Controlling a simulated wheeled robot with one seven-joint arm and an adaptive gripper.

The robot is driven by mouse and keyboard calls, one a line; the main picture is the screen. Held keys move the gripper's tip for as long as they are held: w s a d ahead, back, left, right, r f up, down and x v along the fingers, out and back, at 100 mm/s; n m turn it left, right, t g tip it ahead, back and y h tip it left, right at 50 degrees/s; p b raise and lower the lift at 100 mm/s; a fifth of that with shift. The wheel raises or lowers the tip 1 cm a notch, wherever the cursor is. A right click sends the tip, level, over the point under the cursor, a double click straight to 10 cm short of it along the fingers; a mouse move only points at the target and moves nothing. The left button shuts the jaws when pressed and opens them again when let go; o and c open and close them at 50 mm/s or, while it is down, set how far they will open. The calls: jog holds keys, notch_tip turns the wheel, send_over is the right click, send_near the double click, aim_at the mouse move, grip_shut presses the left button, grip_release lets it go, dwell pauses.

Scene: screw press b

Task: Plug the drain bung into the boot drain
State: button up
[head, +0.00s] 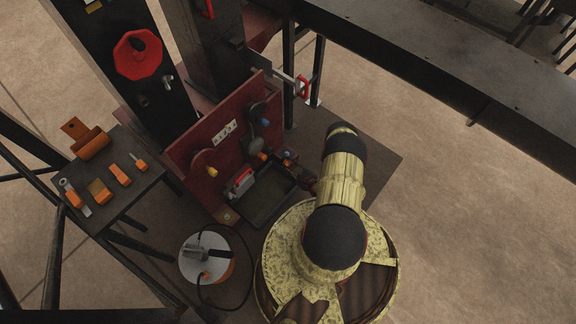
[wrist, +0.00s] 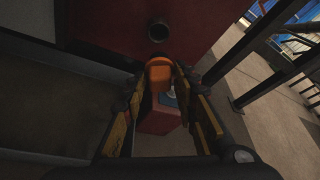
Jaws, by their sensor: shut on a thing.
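My gripper (wrist: 160,82) is shut on an orange bung (wrist: 159,70), held between the fingertips in the wrist view.
A red block (wrist: 158,120) lies beyond and below the fingers. A dark tray (head: 262,204) stands by the red panel (head: 205,140). A side table (head: 112,205) holds orange-handled tools. A round drum with a hose (head: 190,262) stands on the floor. Floor at right is open.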

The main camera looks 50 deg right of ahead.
dwell(0.5)
jog(key=shift+w+a, duration=0.2)
jog(key=shift+w, duration=2.6)
jog(key=o, duration=0.7)
jog(key=shift+c, duration=0.2)
grip_shut()
